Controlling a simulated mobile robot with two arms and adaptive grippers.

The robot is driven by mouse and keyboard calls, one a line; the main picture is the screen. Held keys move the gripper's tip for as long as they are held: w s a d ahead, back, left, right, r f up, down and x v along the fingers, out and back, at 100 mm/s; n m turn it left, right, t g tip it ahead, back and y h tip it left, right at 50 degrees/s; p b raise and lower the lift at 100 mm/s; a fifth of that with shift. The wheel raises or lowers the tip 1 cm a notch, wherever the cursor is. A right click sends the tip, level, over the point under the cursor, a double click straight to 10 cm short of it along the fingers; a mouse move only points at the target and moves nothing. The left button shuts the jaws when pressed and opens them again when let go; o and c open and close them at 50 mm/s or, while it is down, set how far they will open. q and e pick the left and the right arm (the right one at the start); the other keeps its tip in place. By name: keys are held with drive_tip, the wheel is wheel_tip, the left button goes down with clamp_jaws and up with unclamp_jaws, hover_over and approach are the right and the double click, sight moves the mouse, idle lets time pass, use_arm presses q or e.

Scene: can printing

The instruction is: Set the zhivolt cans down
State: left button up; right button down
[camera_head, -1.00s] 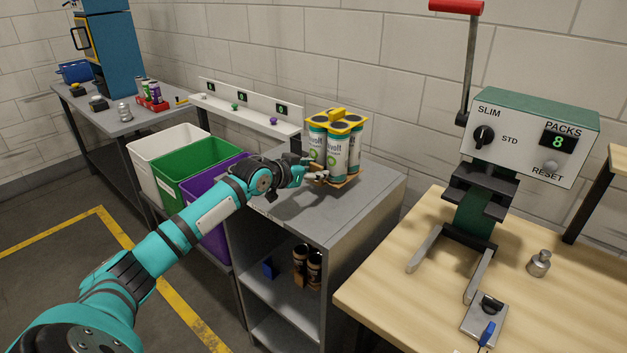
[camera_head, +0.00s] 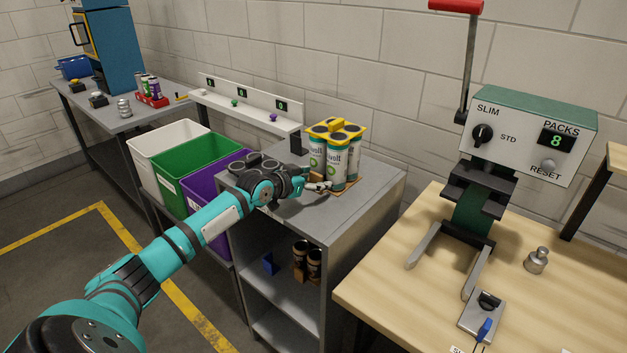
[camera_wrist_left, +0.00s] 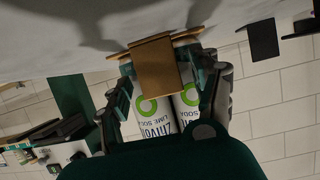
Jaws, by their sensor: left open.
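The pack of zhivolt cans (camera_head: 337,166), white with teal and green print and a yellow top carrier (camera_head: 336,128), stands upright on a brown board (camera_head: 347,189) on the grey cabinet top (camera_head: 300,217). My left gripper (camera_head: 322,187) is low at the pack's left front side. In the left wrist view, which is upside down, the cans (camera_wrist_left: 150,117) show behind a brown tab (camera_wrist_left: 155,65). The open fingers of the left gripper (camera_wrist_left: 166,95) lie on either side of the tab, with gaps. The right gripper is out of view.
Dark cans (camera_head: 307,262) sit on the cabinet's lower shelf. White, green and purple bins (camera_head: 212,182) stand to the left. A wooden table (camera_head: 400,285) with a lever press (camera_head: 525,140) is at the right. The cabinet top's front is clear.

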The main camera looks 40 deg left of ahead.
use_arm(q)
drive_tip(key=shift+r, duration=0.15)
drive_tip(key=shift+s+a, duration=0.1)
drive_tip(key=shift+s, duration=0.15)
drive_tip(key=b+v, duration=0.1)
drive_tip(key=v, duration=0.8)
drive_tip(key=shift+s, duration=0.15)
drive_tip(key=shift+r+b+v, duration=0.2)
drive_tip(key=shift+b+v, duration=0.1)
drive_tip(key=shift+v, duration=0.85)
drive_tip(key=shift+f, duration=0.15)
